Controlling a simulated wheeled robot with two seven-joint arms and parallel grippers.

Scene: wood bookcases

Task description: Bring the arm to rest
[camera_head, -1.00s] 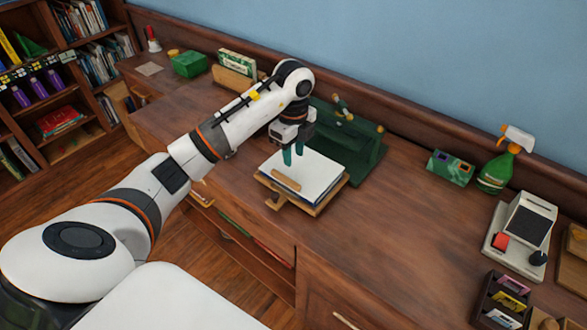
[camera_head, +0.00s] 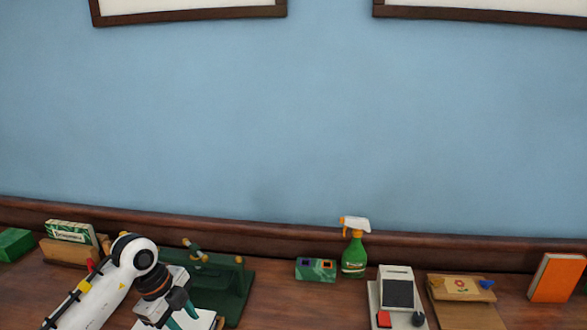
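My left arm (camera_head: 100,290) comes in from the lower left and bends down at the wrist. My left gripper (camera_head: 181,316) points down, with its two teal fingers apart and nothing seen between them. It is over a white-topped stack (camera_head: 205,320) on the desk, in front of a green stand (camera_head: 225,285). The stack is mostly hidden by the gripper and the bottom picture edge. My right arm and gripper are not in view.
On the desk (camera_head: 290,310) stand a green box (camera_head: 315,269), a green spray bottle (camera_head: 354,255), a white card-reader-like device (camera_head: 397,292), a wooden board (camera_head: 462,315) and an orange book (camera_head: 556,277). Blue wall (camera_head: 300,130) fills the space above.

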